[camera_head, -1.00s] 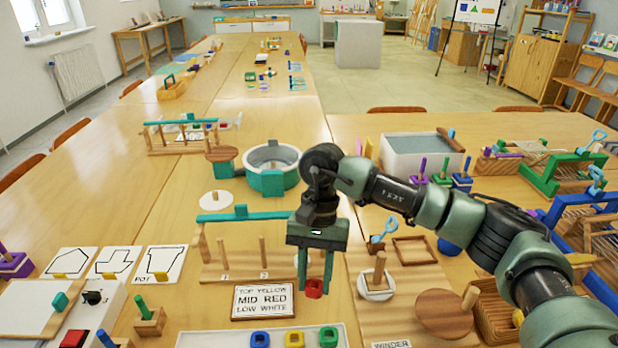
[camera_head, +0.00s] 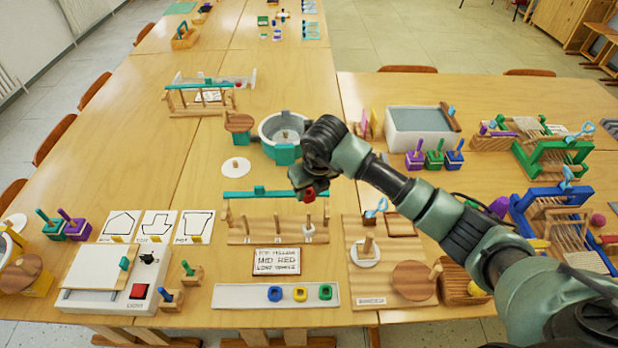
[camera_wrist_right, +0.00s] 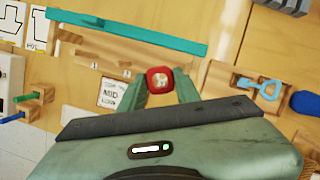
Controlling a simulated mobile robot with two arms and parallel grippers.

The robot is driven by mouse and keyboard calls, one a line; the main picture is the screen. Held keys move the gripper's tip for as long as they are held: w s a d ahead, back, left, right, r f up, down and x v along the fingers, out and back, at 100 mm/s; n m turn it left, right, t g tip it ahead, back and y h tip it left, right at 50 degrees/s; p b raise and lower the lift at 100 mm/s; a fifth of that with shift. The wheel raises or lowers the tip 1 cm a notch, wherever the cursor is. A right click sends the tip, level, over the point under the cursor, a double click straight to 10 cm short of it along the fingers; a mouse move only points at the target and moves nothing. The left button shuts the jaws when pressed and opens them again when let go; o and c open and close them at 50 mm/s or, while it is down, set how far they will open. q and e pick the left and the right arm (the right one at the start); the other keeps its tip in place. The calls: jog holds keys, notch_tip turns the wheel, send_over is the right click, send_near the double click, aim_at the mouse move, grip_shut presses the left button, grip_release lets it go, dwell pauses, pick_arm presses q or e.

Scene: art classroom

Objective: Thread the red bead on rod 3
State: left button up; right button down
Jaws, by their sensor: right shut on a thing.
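My right gripper (camera_head: 306,194) is shut on the red bead (camera_head: 309,192) and holds it up over the right part of the wooden rod board (camera_head: 240,238). In the right wrist view the red bead (camera_wrist_right: 160,79) sits between the fingertips, with something pale showing through its hole. Rod 1 (camera_head: 245,224) and rod 2 (camera_head: 277,224) stand bare. Rod 3 (camera_head: 307,220) has a white bead (camera_head: 308,232) low on it. In the head view the red bead appears above rod 3, apart from it; exact alignment cannot be told. My left gripper is not in view.
A card (camera_head: 276,262) reads top yellow, mid red, low white. A white tray (camera_head: 240,296) in front holds a blue bead (camera_head: 275,293), a yellow bead (camera_head: 300,293) and a green bead (camera_head: 325,291). A teal bar (camera_head: 290,196) runs behind the rods. A winder board (camera_head: 360,290) stands right.

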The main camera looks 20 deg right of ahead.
jog(key=shift+f, duration=0.25)
jog(key=b, duration=0.3)
send_over(308, 212)
jog(key=f, duration=0.4)
jog(key=shift+s+f, duration=0.1)
jog(key=shift+s, duration=0.2)
jog(key=shift+f+b, duration=0.3)
jog(key=shift+b, duration=0.25)
dwell(0.5)
jog(key=shift+f+b, duration=0.3)
dwell(0.7)
jog(key=shift+f+b, duration=0.2)
jog(key=shift+b, duration=0.1)
jog(key=shift+f+b, duration=0.4)
jog(key=shift+f+b, duration=0.45)
jog(key=shift+b, duration=0.1)
dwell(1.3)
